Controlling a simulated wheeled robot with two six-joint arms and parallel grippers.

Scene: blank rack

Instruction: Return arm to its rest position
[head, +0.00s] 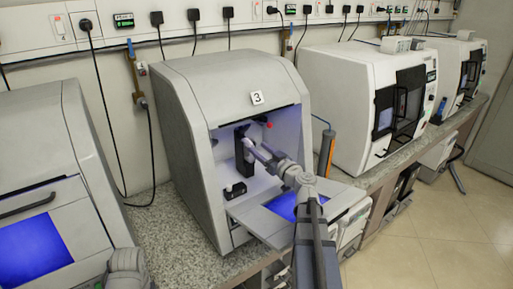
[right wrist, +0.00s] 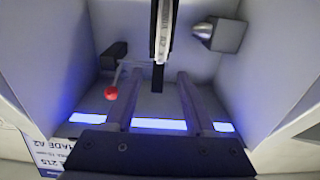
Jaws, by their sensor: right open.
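My right arm reaches through the open front of the grey machine marked 3 (head: 178,110). My right gripper (head: 254,149) is inside its chamber. In the right wrist view the two fingers of the right gripper (right wrist: 158,74) are apart, with nothing seen between them. Beyond the fingertips, a pale upright piece with small lettering (right wrist: 162,30) sits in a dark holder. I cannot tell how far the fingertips are from it. My left gripper is not in view.
Machine 3's lowered door (head: 250,222) lies under my right arm. The chamber walls are close around the gripper, with a red knob (right wrist: 111,93) and a metal-tipped block (right wrist: 222,34) inside. Another grey machine (head: 50,150) stands left, and white machines (head: 335,100) stand right.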

